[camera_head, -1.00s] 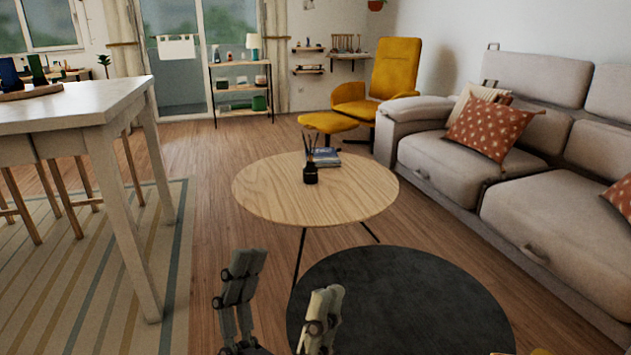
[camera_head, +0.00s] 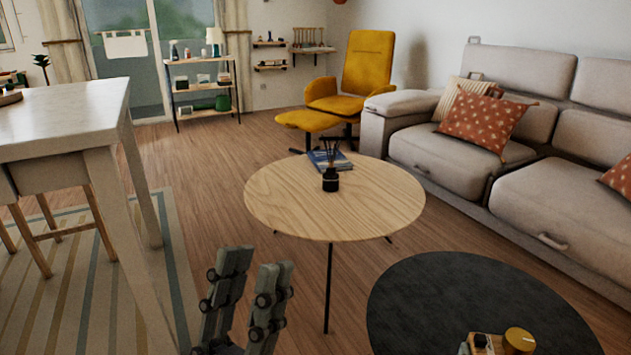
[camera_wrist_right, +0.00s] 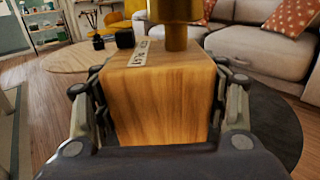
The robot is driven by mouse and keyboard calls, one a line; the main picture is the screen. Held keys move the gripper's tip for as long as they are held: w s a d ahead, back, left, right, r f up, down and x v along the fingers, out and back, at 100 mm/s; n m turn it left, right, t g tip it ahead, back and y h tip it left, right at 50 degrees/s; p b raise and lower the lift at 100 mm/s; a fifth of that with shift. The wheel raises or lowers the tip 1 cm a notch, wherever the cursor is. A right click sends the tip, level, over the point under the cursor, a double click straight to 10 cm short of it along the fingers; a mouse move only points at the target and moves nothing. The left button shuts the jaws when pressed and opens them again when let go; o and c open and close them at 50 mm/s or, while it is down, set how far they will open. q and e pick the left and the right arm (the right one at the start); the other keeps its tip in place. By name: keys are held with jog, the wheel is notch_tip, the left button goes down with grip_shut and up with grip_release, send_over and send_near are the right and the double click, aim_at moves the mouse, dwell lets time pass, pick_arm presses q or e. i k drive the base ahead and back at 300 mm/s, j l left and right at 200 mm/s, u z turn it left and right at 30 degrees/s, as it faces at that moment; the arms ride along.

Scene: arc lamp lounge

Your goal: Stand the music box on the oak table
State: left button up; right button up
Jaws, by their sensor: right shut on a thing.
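The music box (camera_wrist_right: 160,95) is a wooden block with a gold cylinder and a small lettered label on top. My right gripper (camera_wrist_right: 160,100) is shut on it, one finger on each side, and holds it upright. In the head view only the top of the music box (camera_head: 487,345) shows at the bottom edge; the right gripper is mostly out of that view. The round oak table (camera_head: 290,205) stands ahead, beyond the music box. My left gripper (camera_head: 254,268) is empty, its fingers apart, in front of the oak table's near left side.
On the oak table are a dark reed diffuser (camera_head: 330,180) and a blue book (camera_head: 328,159); its front and left are bare. A dark round surface (camera_head: 450,300) lies at front right. A white table (camera_head: 60,125) stands left, a grey sofa (camera_head: 450,155) right.

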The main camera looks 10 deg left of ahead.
aim_at(325, 217)
jog(key=i+j+z, duration=0.1)
jog(key=i+j, duration=0.45)
jog(key=j, duration=0.2)
jog(key=i+j+z, duration=0.15)
jog(key=j, duration=0.25)
jog(key=i+j, duration=0.35)
jog(key=i+j+z, duration=0.05)
